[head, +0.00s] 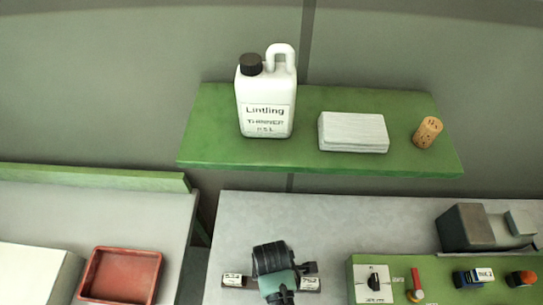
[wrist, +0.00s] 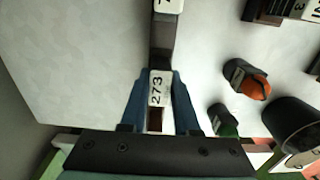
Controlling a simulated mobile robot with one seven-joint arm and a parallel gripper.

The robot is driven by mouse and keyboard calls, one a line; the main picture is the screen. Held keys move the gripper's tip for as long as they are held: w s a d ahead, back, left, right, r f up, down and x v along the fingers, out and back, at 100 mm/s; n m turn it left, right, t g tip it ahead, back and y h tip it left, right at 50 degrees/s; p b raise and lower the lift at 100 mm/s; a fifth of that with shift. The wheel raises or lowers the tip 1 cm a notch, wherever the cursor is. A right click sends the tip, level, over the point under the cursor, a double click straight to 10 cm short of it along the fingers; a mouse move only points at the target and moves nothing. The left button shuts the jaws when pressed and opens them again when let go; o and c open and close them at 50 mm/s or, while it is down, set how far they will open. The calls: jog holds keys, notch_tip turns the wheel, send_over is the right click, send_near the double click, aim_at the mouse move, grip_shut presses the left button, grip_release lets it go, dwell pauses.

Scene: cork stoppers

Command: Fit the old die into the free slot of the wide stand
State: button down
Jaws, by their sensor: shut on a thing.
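My gripper (wrist: 156,84) shows two blue fingers in the wrist view, shut on a small block, the die (wrist: 155,92), with a white face marked 273. A dark bar (wrist: 161,45) lies in line just beyond it, with a white labelled piece (wrist: 164,6) at its far end. In the head view my gripper (head: 278,285) is over the bench, with white labelled pieces (head: 233,280) showing on its left and on its right (head: 310,284). My wrist hides the middle there. I cannot tell whether the die touches the bar or sits in a slot.
A green panel (head: 435,270) with a knob, red lever and buttons stands right of my gripper. A grey machine block (head: 475,228) is behind it. A red tray (head: 120,275) is at left. The green shelf (head: 300,160) holds a jug (head: 266,95), white block (head: 353,132) and cork (head: 427,131).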

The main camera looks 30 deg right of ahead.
jog(key=shift+f, duration=0.1)
jog(key=c, duration=0.6)
grip_release()
jog(key=shift+o, duration=0.2)
notch_tip(320, 180, up, 13)
jog(key=b, duration=0.1)
